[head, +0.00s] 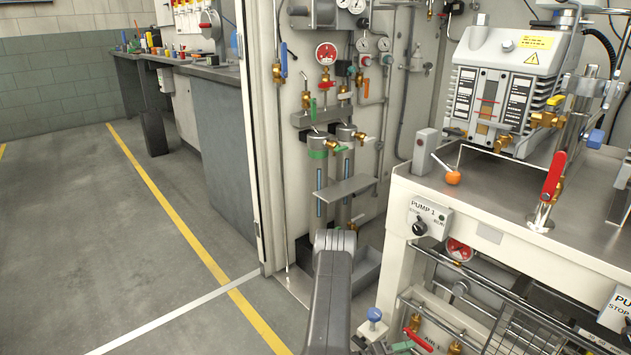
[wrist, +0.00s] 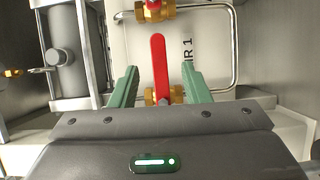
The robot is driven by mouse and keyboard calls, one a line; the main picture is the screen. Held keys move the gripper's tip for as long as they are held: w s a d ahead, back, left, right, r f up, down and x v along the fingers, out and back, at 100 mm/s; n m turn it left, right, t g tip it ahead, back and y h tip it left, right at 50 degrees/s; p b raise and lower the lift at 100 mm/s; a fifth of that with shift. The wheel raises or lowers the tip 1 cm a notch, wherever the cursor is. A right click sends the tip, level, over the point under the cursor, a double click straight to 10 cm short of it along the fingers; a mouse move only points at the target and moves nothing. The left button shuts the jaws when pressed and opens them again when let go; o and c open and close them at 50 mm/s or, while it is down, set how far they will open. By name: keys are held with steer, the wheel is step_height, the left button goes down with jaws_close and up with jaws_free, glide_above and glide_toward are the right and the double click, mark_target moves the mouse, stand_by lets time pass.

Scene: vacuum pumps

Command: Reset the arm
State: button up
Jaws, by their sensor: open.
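My gripper (wrist: 160,82) is open in the wrist view, with one green finger on each side of a red lever handle (wrist: 158,55). The handle stands between the fingers, with visible gaps on both sides. The lever's brass valve (wrist: 150,97) is partly hidden by the gripper body.
A second brass fitting (wrist: 154,13) lies beyond the lever, inside a bent metal rail (wrist: 235,50). A grey cylinder (wrist: 62,57) is at left. The pump bench (head: 580,225) stands right of my arm, the gas panel (head: 330,190) behind. Floor (head: 90,240) at left is clear.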

mark_target(423, 346)
steer(key=x, duration=0.7)
steer(key=shift+f+m+y, duration=0.3)
steer(key=shift+f+m, duration=0.2)
steer(key=shift+m, duration=0.3)
